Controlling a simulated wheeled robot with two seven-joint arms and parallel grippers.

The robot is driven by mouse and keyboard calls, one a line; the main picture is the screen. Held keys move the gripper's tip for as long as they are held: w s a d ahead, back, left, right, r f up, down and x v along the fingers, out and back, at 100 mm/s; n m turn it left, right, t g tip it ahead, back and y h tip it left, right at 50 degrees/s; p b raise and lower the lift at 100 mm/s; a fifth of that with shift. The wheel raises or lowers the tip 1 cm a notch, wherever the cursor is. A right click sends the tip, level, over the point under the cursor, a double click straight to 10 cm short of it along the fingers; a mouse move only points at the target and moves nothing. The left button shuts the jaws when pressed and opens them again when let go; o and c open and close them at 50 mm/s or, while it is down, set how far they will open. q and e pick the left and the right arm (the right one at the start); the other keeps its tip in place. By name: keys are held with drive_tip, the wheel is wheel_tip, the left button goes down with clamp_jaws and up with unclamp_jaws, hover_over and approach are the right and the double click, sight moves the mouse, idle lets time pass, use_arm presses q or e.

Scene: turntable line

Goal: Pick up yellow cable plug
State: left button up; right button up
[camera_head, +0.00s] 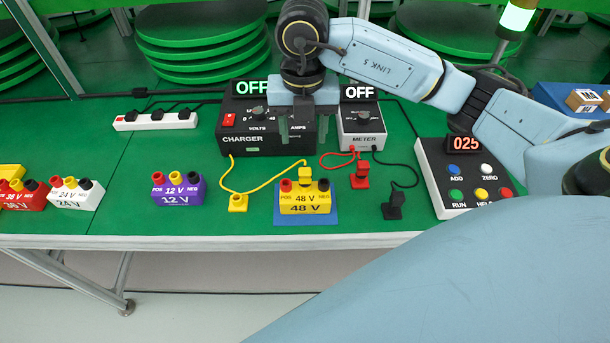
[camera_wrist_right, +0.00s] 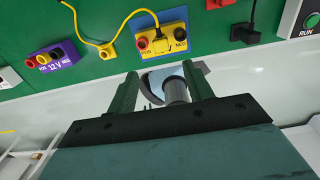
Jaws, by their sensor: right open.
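A yellow cable plug (camera_head: 238,203) stands on the green table, left of the yellow 48 V battery (camera_head: 305,205). A second yellow plug (camera_head: 305,174) sits at the battery's middle terminal, with a yellow cable (camera_head: 262,182) running to it. In the right wrist view the loose plug (camera_wrist_right: 107,50) is left of the battery (camera_wrist_right: 162,41). My right gripper (camera_head: 302,135) is open and empty, hanging in front of the charger in the picture. Its two green fingers also show in the right wrist view (camera_wrist_right: 160,88). My left gripper is out of view.
The charger (camera_head: 266,141) and meter (camera_head: 363,131) stand behind, both reading OFF. A red plug (camera_head: 360,178) and a black plug (camera_head: 394,206) stand to the right. A purple 12 V battery (camera_head: 178,192) is left. A button box (camera_head: 465,186) is far right.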

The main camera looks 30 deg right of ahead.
hover_over(305, 170)
drive_tip(key=f, duration=0.6)
drive_tip(key=shift+s+a+f+b, duration=0.1)
drive_tip(key=shift+a+f+b, duration=0.1)
drive_tip(key=shift+b, duration=0.15)
drive_tip(key=shift+f, duration=0.75)
drive_tip(key=f, duration=0.4)
drive_tip(key=shift+d+f+b, duration=0.2)
drive_tip(key=shift+b, duration=0.15)
drive_tip(key=shift+f, duration=0.2)
drive_tip(key=c, duration=0.7)
drive_tip(key=shift+c, duration=1.2)
drive_tip(key=shift+r, duration=0.55)
wheel_tip(305, 170, up, 8)
drive_tip(key=shift+f+p, duration=0.15)
drive_tip(key=shift+p, duration=0.45)
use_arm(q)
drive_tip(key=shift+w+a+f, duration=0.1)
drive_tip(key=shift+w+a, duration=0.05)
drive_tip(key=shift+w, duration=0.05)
use_arm(e)
drive_tip(key=shift+r, duration=0.7)
